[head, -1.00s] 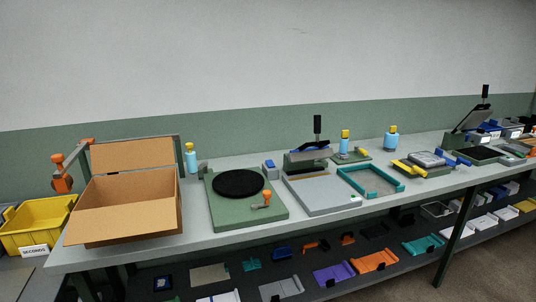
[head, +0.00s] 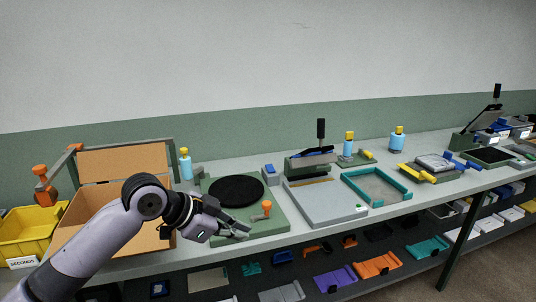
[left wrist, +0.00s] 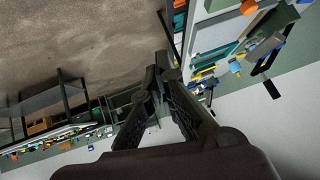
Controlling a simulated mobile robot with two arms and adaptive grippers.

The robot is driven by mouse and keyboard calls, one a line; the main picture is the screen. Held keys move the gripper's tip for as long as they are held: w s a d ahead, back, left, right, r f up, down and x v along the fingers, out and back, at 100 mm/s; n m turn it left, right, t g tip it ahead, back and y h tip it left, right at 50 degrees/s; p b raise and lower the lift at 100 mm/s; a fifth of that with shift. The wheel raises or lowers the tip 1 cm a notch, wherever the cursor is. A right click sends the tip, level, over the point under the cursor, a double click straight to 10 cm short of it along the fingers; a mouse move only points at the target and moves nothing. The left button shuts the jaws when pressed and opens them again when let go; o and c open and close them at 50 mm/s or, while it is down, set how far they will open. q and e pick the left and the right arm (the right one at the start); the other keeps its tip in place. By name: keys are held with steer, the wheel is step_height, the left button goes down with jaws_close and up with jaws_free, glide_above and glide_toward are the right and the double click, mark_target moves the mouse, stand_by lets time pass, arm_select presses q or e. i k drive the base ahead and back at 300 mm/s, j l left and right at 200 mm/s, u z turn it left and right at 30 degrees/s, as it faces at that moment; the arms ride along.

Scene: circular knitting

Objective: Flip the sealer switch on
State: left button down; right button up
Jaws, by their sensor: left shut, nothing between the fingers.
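The likely sealer is a machine with an upright black handle (head: 320,129) and a grey flat bed (head: 325,204), at mid-table in the head view. A small grey box with a blue top (head: 269,172) stands left of the machine. I cannot tell which part is the switch or its position. My left gripper (head: 243,234) is shut and empty at the front edge of the green turntable base, left of the bed. Its fingers (left wrist: 160,66) also show meeting in the left wrist view. My right gripper is not in view.
A black turntable disc with an orange knob (head: 267,208) is just behind my left gripper. An open cardboard box (head: 125,162) stands behind my left arm. A teal frame (head: 378,187) lies right of the bed. Trays fill the shelf below.

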mark_target(270, 169)
steer(key=i, duration=1.7)
